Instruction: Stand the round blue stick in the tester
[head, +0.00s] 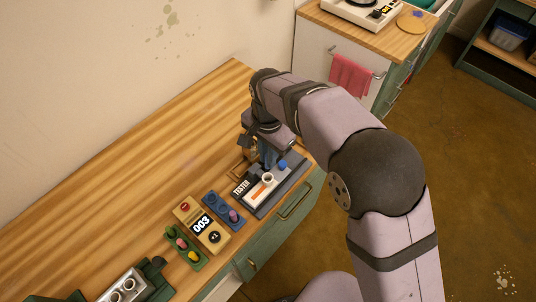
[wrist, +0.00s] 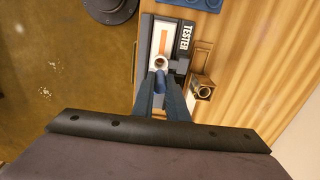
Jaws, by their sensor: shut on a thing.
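The tester (head: 250,198) is a dark grey unit with a white panel, an orange stripe and a round pale socket. It also shows in the wrist view (wrist: 161,38), with the socket's opening just beyond my fingertips. My gripper (wrist: 160,92) points down over the tester's far part and is shut on the round blue stick (wrist: 159,81). In the wrist view the stick's blue end shows between the fingers, close to the socket. Its lower part is hidden. In the head view a round blue spot shows beside the fingers; I cannot tell if it is the stick.
A small wooden holder with a round opening (wrist: 203,90) stands beside the tester. A blue rack (head: 224,210), a tan device reading 003 (head: 202,226) and a green rack (head: 184,247) with coloured pieces stand nearby. The table's back left is clear.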

